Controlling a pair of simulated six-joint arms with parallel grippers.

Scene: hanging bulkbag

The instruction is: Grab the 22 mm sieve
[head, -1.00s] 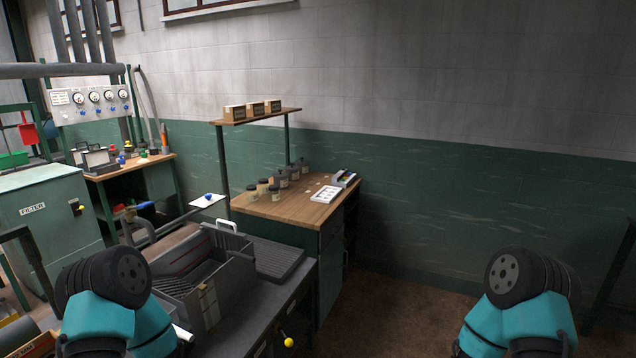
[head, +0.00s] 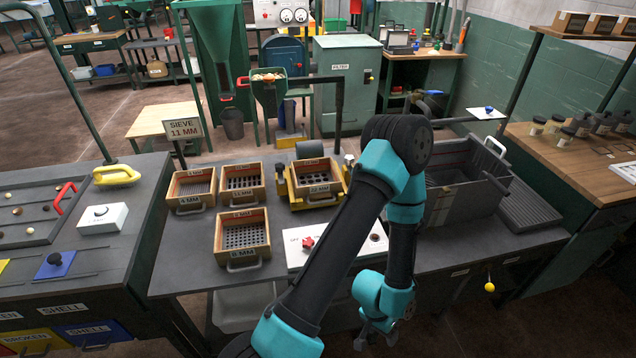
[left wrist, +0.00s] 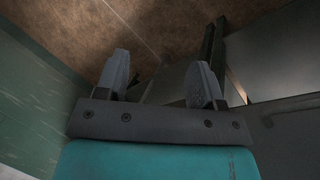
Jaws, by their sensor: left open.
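Several wooden-framed sieves sit on the dark bench. One sieve (head: 318,203) is in a yellow-sided mount at the bench's middle; its small label seems to read 22 MM, but I cannot be sure. To its left are a sieve with sizeable holes (head: 242,204), label unclear, and one marked 4 MM (head: 190,211). A sieve that seems marked 8 MM (head: 242,263) is in front. My left gripper (head: 375,343) is low at the bench's front edge, right of the sieves, open and empty. It also shows in the left wrist view (left wrist: 160,80). My right gripper is out of view.
A sign (head: 183,128) reads SIEVE 11 MM. A white panel with a red knob (head: 308,243) is in front of the mounted sieve, partly behind my arm. A grey bin (head: 465,202) stands right of my arm. A shell-sorting bench (head: 50,225) is at left.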

